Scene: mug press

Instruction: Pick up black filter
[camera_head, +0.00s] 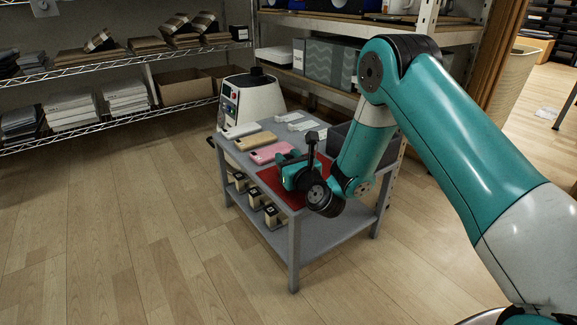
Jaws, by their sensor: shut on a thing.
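My gripper (284,158) is low over the grey table (224,150), at the right end of a pink flat case (265,152) and above a red mat (270,177). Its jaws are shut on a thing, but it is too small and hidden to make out. I cannot pick out the black filter for certain. A black upright part (312,140) stands beside the gripper, and I cannot tell whether it belongs to my arm.
Tan (256,140) and white (242,130) flat cases lie left of the gripper. A dark grey bin (338,138) is at the right. Small boxes (256,200) sit on the lower shelf. The floor at left is clear.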

